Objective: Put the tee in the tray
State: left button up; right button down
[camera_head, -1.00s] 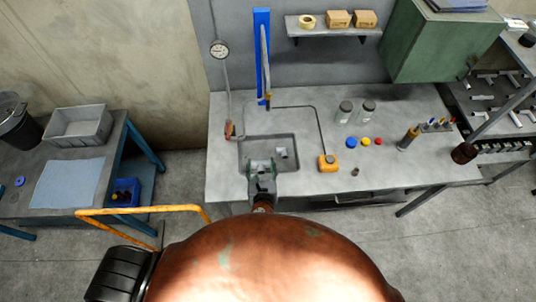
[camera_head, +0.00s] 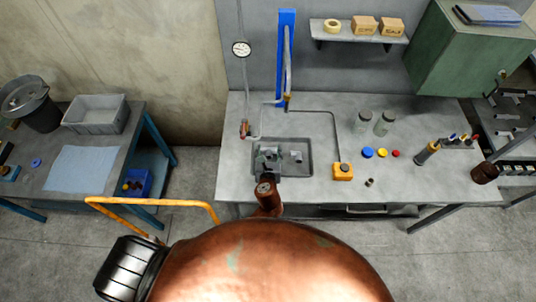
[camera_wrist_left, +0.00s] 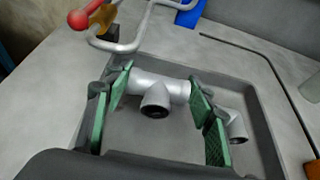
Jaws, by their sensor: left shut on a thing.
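The tee (camera_wrist_left: 157,95) is a light grey T-shaped pipe fitting, seen in the left wrist view between the green pads of my left gripper (camera_wrist_left: 158,108), which is shut on it. In the head view the left gripper (camera_head: 268,158) holds the tee (camera_head: 272,151) at the left part of a recess (camera_head: 306,169) in the grey bench. I cannot tell whether the tee is clear of the recess floor. A grey open tray (camera_head: 93,128) stands on the left table, apart from the gripper. My right gripper is not in view.
A light elbow fitting (camera_wrist_left: 237,126) lies in the recess, right of the gripper. A red-handled tap (camera_head: 244,130) and blue post (camera_head: 285,60) stand behind. An orange button box (camera_head: 343,172) is to the right. A blue sheet (camera_head: 80,169) lies in front of the tray.

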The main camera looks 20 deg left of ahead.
aim_at(268, 154)
pick_arm(q)
jog(key=shift+w+a+f, duration=0.15)
jog(key=shift+w+f, duration=0.1)
jog(key=shift+f, duration=0.05)
jog(key=shift+f+b, duration=0.6)
jog(key=shift+f, duration=0.95)
jog(key=shift+f, duration=0.15)
jog(key=o, duration=1.4)
jog(key=shift+s+r, duration=0.2)
jog(key=p+v, duration=0.1)
jog(key=v, duration=1)
jog(key=shift+s, duration=0.25)
